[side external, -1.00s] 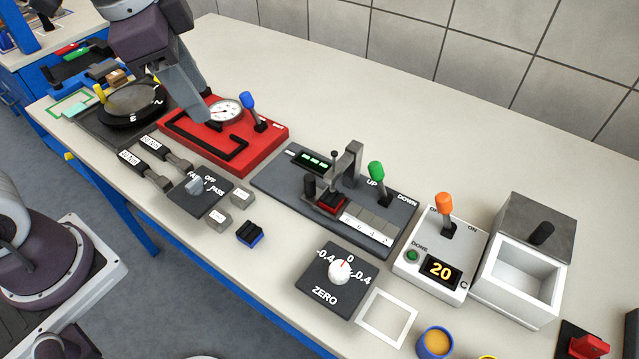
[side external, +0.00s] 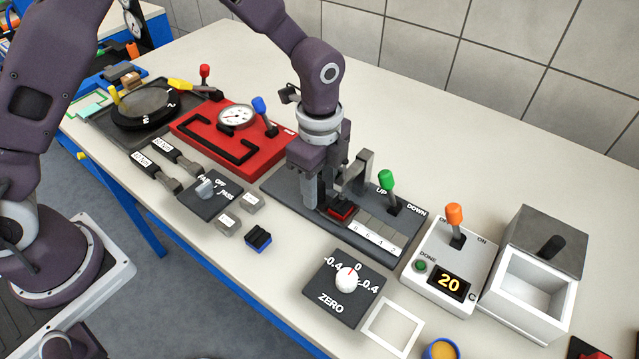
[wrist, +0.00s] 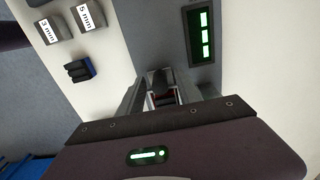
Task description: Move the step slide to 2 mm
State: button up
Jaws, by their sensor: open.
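The step slide is a small red carriage (side external: 342,211) on a dark grey base (side external: 283,188), with a dark upright handle at its left. It sits at the left end of a row of grey steps with a white number strip (side external: 377,239). My gripper (side external: 317,198) is lowered over the handle, which it hides in the side view. In the wrist view my open fingers (wrist: 165,98) stand on both sides of the dark handle (wrist: 162,80), with some red below. I cannot tell whether either finger touches it.
A grey arch (side external: 358,172) stands just behind the carriage. The green UP/DOWN lever (side external: 386,179) is to the right, and the ZERO dial (side external: 347,280) is in front. A green-lit display (wrist: 201,35) lies beside the fingers. The red gauge fixture (side external: 225,140) is to the left.

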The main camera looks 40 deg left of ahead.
grip_shut()
dwell(1.4)
